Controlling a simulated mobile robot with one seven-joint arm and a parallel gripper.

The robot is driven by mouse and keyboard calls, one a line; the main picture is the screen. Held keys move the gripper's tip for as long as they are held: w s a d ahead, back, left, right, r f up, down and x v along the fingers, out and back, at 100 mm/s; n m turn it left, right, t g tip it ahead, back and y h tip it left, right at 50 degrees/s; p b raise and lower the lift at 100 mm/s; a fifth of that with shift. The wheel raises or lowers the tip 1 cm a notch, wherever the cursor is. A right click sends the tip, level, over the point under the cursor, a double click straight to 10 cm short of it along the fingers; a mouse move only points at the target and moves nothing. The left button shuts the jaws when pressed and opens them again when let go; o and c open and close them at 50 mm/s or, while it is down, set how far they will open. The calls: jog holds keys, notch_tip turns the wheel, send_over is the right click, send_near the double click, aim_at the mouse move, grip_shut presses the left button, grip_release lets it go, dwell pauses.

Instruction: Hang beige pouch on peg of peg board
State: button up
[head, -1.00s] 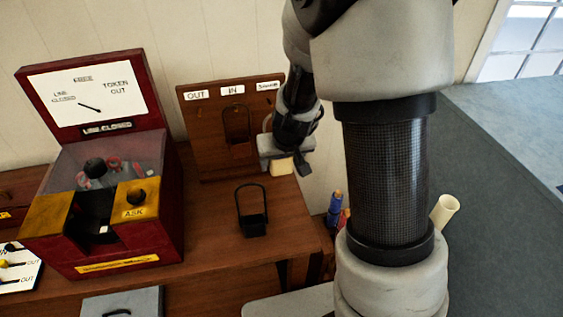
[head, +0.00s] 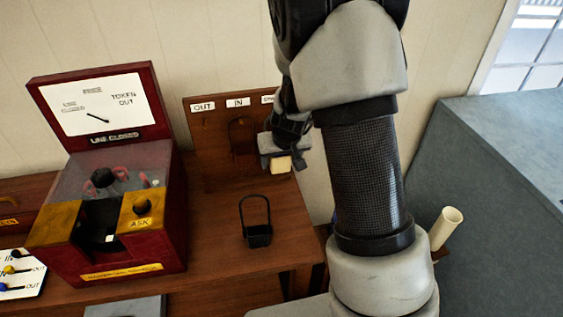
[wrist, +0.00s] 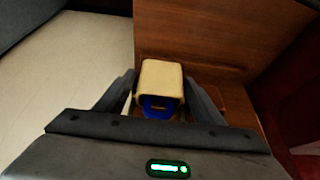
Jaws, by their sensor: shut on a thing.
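My gripper (wrist: 160,98) is shut on the beige pouch (wrist: 161,72), with a finger on each side of it in the wrist view. Something blue shows at the pouch's near end. In the head view the pouch (head: 281,164) is held above the table, in front of the right part of the wooden peg board (head: 215,172). The board has labels OUT, IN and a third one partly hidden by my arm. A dark loop hangs under IN. The peg under the third label is hidden.
A black pouch with an upright loop handle (head: 257,236) stands on the wooden table (head: 215,262) in front of the board. A red machine (head: 120,215) with a dial panel stands at the left. A cream tube (head: 446,228) is at the right.

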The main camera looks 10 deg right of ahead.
jog(key=w, duration=0.1)
jog(key=w+f, duration=0.1)
jog(key=w, duration=0.1)
jog(key=shift+w+f+b, duration=0.25)
jog(key=shift+w+b, duration=0.1)
dwell(0.3)
dwell(0.4)
jog(key=o, duration=1.1)
jog(key=shift+o, duration=0.2)
jog(key=shift+s, duration=0.1)
jog(key=s+b, duration=0.2)
jog(key=s, duration=0.4)
jog(key=shift+s, duration=0.2)
